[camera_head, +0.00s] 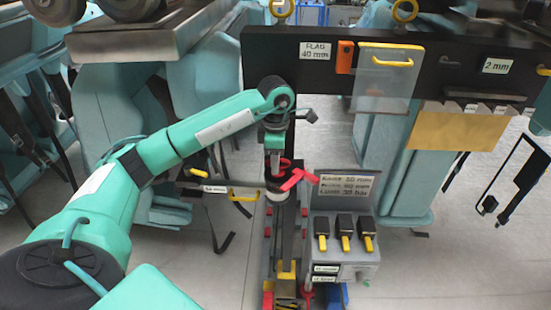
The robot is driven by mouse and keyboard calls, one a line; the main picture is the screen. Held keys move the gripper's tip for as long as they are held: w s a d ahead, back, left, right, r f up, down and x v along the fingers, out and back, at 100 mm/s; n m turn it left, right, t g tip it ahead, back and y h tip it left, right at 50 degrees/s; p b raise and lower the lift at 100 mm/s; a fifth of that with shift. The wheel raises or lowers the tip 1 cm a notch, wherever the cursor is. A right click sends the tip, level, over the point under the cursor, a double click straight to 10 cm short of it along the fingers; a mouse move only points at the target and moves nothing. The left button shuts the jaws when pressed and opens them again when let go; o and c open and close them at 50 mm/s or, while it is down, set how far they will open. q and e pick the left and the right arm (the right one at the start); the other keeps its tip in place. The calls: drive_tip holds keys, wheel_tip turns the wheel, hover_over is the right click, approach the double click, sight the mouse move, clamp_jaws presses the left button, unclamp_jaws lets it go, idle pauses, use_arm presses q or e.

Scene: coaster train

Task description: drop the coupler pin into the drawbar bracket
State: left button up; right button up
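My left gripper (275,158) points straight down over the narrow upright assembly in the middle of the view. Its fingertips are at a small red part (284,163), and I cannot tell whether they grip it. A dark round piece with a pale ring (277,195) is directly below, and a bright red angled lever (298,179) sticks out to its right. The coupler pin and the drawbar bracket are too small and overlapped to tell apart with certainty here. My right gripper is not in view.
A grey box with several black-and-yellow switches (345,233) stands close to the right, with a label plate (345,187) above. A black beam (440,75) with a clear yellow-handled panel (385,85) spans the upper right. A yellow handle (243,195) is just left. Teal seats flank both sides.

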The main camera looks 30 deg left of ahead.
use_arm(q)
drive_tip(key=shift+f, duration=0.5)
clamp_jaws()
wheel_tip(320, 180, up, 13)
drive_tip(key=p, duration=0.6)
drive_tip(key=shift+f, duration=0.2)
idle(1.2)
